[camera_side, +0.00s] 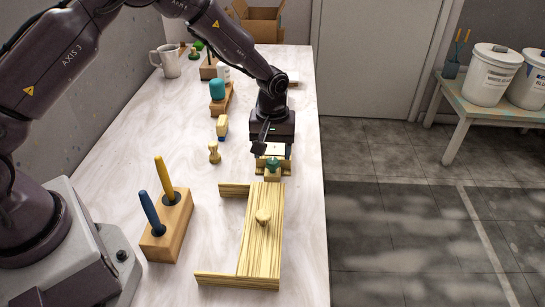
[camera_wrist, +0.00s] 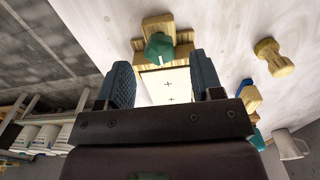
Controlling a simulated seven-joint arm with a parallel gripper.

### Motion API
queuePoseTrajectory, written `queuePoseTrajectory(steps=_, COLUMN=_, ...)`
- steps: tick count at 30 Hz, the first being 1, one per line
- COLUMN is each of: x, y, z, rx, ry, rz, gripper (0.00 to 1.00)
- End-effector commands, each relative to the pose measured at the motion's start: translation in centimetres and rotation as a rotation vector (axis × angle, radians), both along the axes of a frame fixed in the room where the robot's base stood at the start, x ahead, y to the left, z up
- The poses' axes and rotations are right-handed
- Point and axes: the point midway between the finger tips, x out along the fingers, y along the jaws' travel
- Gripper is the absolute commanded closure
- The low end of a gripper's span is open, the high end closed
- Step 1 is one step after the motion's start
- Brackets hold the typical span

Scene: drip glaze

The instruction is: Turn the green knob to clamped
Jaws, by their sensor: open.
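The green knob (camera_side: 273,163) sits on a small wooden fixture (camera_side: 272,174) near the table's right edge. In the wrist view the green knob (camera_wrist: 160,47) shows a pale line on its side facing the camera. A white plate with black crosses (camera_wrist: 168,87) lies beside the knob, partly hidden by my gripper. My gripper (camera_wrist: 160,66) is open and empty, one finger to each side of the plate in that view, with the knob just beyond the fingertips. In the side view my gripper (camera_side: 268,143) is just behind the knob; whether it touches anything cannot be told.
A striped wooden frame with a round knob (camera_side: 244,235) stands in front of the fixture. A wooden block with blue and yellow handles (camera_side: 170,232) is front left. A small wooden peg (camera_side: 214,153), a brush (camera_side: 222,128) and a mug (camera_side: 168,62) stand left and behind.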

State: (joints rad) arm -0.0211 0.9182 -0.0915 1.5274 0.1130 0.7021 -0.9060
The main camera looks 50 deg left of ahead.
Motion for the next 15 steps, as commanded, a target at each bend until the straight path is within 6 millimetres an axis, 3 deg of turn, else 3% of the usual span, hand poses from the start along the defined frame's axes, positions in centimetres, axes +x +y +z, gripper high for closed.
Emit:
queuePoseTrajectory(steps=6, x=0.0, y=0.0, z=-2.4, rx=0.000, ry=0.000, rz=0.002, gripper=0.40)
queuePoseTrajectory(steps=15, x=0.0, y=0.0, z=-2.7, rx=-0.001, ry=-0.002, rz=0.001, gripper=0.40)
